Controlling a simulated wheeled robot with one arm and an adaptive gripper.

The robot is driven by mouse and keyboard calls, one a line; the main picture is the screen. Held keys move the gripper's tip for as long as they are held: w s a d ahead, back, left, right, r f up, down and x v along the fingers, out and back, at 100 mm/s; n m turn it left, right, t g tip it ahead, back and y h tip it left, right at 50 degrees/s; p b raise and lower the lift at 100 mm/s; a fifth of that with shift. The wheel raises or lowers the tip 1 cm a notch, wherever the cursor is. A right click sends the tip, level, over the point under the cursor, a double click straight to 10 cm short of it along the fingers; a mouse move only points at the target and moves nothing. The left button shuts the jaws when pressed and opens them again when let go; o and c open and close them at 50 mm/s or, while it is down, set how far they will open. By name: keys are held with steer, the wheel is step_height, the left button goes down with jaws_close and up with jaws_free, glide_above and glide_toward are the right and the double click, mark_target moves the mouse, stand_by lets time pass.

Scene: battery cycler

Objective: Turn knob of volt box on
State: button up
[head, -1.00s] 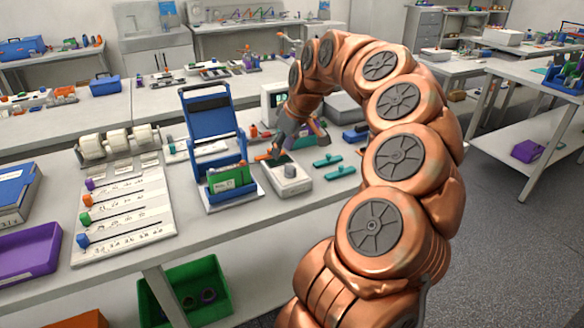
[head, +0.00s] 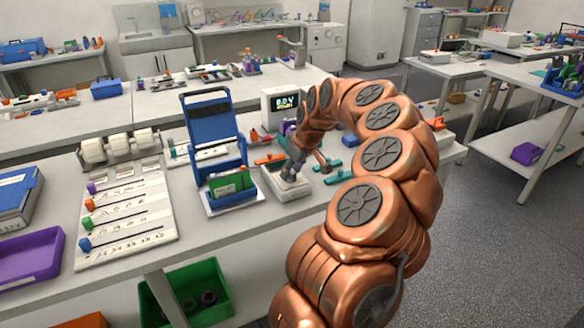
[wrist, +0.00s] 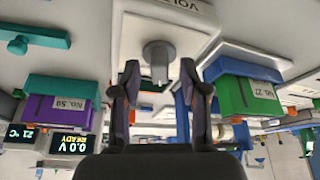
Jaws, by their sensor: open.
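The volt box (head: 290,191) is a small pale box on the near bench, right of the blue stand. In the wrist view, which is upside down, its lettered face (wrist: 190,12) shows at the top, partly cut off. Its grey round knob (wrist: 158,52) has a narrow raised grip and appears between and just beyond my fingertips. My gripper (wrist: 160,72) is open, one finger on each side of the knob, with gaps visible. In the head view my gripper (head: 291,170) is over the box and hides the knob.
A blue stand (head: 212,125) with a green block (head: 231,184) stands close left of the box. A display (wrist: 72,143) reads 0.0 V READY. Teal bars (head: 327,165) lie to the right. A purple block with a teal top (wrist: 60,103) is also near.

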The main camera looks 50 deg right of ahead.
steer(key=shift+c, duration=0.4)
jaws_close()
